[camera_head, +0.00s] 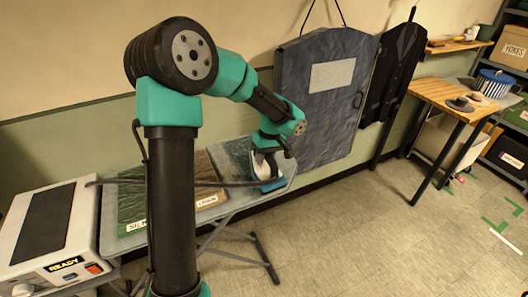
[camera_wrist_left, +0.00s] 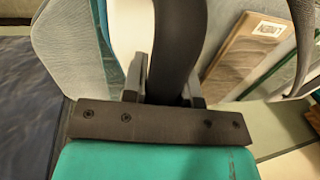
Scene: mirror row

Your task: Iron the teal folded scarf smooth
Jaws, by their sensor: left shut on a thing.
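My left gripper (camera_head: 272,147) is shut on the dark handle of a white and teal iron (camera_head: 264,165) at the right end of the ironing board. In the left wrist view the gripper (camera_wrist_left: 163,85) has one finger on each side of the thick black handle (camera_wrist_left: 179,40). The iron's pale body and teal edge (camera_wrist_left: 101,25) show left of the handle. A dark green-teal patch (camera_head: 237,152) lies on the board just left of the iron; I cannot tell for sure whether it is the folded scarf. The iron's underside is hidden. My right gripper is not in view.
The grey board (camera_head: 222,209) also bears a brown panel (camera_head: 204,172) labelled LINEN and a green panel (camera_head: 131,203). A white READY unit (camera_head: 85,235) stands at left. A dark garment bag (camera_head: 325,95) hangs behind. The floor at right is largely clear.

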